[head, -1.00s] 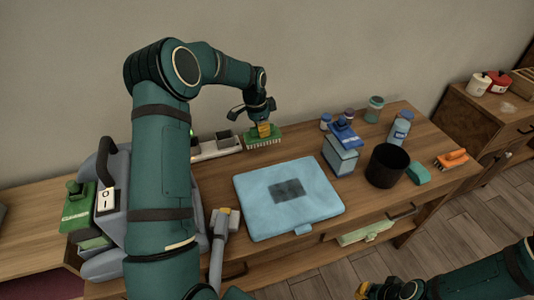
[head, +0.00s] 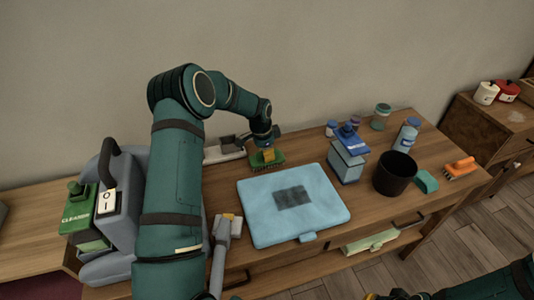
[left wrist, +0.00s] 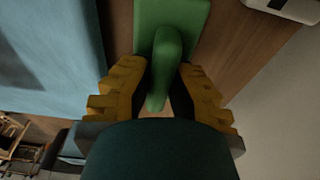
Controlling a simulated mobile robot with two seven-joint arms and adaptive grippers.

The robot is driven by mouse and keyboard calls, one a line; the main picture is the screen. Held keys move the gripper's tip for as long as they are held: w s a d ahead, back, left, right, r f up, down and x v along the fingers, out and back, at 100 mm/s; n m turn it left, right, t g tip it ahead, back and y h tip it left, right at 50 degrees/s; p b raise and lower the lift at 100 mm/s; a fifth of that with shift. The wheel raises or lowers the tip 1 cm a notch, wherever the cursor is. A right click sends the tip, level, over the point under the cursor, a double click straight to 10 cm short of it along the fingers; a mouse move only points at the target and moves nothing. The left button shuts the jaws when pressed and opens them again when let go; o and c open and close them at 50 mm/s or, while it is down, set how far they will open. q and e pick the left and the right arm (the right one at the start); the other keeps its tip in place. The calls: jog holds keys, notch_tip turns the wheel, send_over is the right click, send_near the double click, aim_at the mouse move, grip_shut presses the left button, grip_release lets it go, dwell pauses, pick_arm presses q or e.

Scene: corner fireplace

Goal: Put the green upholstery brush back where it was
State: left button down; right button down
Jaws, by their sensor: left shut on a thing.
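The green upholstery brush (head: 265,165) is at the back of the wooden table, bristles downward, just behind the light blue case. My left gripper (head: 265,153) is shut on its handle from above. In the left wrist view the green brush (left wrist: 165,48) has its handle between the yellow fingers of the left gripper (left wrist: 163,82). I cannot tell whether the bristles touch the tabletop. My right gripper (head: 392,295) is only partly visible at the bottom edge, and its fingers are cut off.
The light blue case (head: 325,211) lies in front of the brush. A grey-white tray (head: 222,154) is left of it. A blue-capped container (head: 347,160), black cup (head: 394,174), several jars and an orange brush (head: 461,167) stand right. A grey machine (head: 118,230) is at the left.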

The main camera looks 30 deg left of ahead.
pick_arm(q)
jog(key=c, duration=1.1)
grip_release()
jog(key=shift+f, duration=0.1)
jog(key=shift+o, duration=0.2)
jog(key=shift+r, duration=0.4)
notch_tip(320, 180, up, 12)
jog(key=s+a+p, duration=0.1)
jog(key=p, duration=0.1)
jog(key=shift+s+f, duration=0.15)
jog(key=shift+f, duration=0.1)
jog(key=shift+a, duration=0.1)
